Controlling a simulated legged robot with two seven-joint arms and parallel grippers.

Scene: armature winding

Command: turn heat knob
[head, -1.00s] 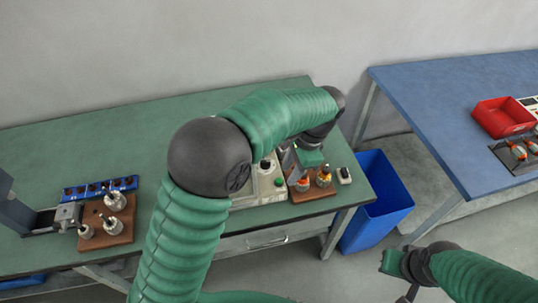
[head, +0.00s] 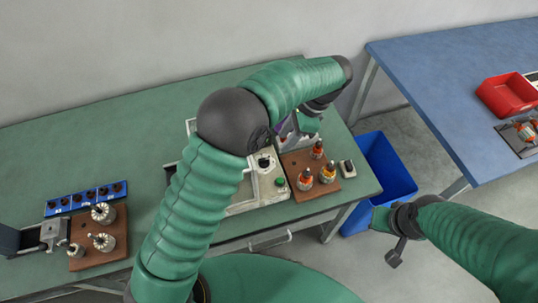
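A pale machine (head: 243,197) stands on the green bench, partly hidden behind my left arm. A black knob (head: 264,161) shows on its top panel, with a green button (head: 280,181) nearer the front. I cannot tell from the picture whether this black knob is the heat knob. My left gripper (head: 288,129) is above and behind the panel, apart from the knob in the picture. Its fingers are small and partly hidden, so their opening is unclear. My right gripper (head: 388,238) hangs over the floor at the right, away from the bench; its opening is unclear.
A brown board (head: 295,161) with several wound armatures sits right of the machine, with a small switch box (head: 347,168) beside it. Another board (head: 117,246) and a blue rack (head: 87,199) lie at the left. A blue bin (head: 392,180) stands between the benches.

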